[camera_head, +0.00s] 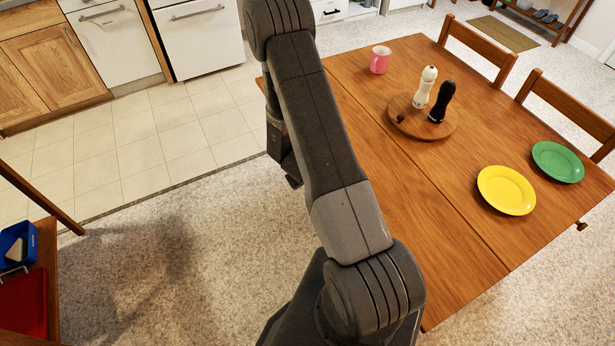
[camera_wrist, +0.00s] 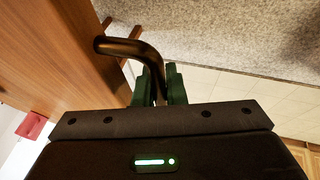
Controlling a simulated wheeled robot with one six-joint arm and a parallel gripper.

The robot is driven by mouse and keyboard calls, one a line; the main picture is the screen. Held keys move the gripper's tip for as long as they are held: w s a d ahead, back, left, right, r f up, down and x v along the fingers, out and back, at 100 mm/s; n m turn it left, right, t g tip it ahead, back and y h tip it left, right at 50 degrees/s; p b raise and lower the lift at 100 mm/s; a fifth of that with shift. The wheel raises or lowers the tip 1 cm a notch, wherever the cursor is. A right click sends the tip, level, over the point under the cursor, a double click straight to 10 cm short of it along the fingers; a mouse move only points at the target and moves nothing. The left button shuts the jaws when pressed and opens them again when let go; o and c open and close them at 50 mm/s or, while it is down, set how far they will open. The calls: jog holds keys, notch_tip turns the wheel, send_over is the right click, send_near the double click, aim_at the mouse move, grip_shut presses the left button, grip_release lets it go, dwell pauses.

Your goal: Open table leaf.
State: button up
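The wooden table (camera_head: 470,165) has a seam running lengthwise. The strip on its near-left side, which looks like the leaf (camera_head: 455,255), appears about level with the rest of the top. In the wrist view, a wooden surface (camera_wrist: 55,50) fills the left side. A dark, bent metal handle (camera_wrist: 130,47) stands out at its edge, and its end runs down between the green fingers of my gripper (camera_wrist: 161,85). The fingers look closed on the handle, with no clear gap. My arm hides the gripper and handle in the head view.
A pink mug (camera_head: 380,60), a round board (camera_head: 410,125) with white and black mills, a yellow plate (camera_head: 506,190) and a green plate (camera_head: 557,162) stand on the table. Chairs (camera_head: 478,55) line the far side. Carpet (camera_head: 190,250) left of my arm is clear.

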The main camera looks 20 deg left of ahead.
jog(key=shift+o, duration=0.8)
jog(key=shift+s+a+r, duration=0.15)
jog(key=shift+a+r, duration=0.05)
jog(key=shift+r, duration=0.05)
jog(key=p+v, duration=0.4)
jog(key=v, duration=1)
jog(key=shift+d+f, duration=0.1)
jog(key=shift+f, duration=0.05)
jog(key=b+x, duration=0.4)
jog(key=x, duration=1)
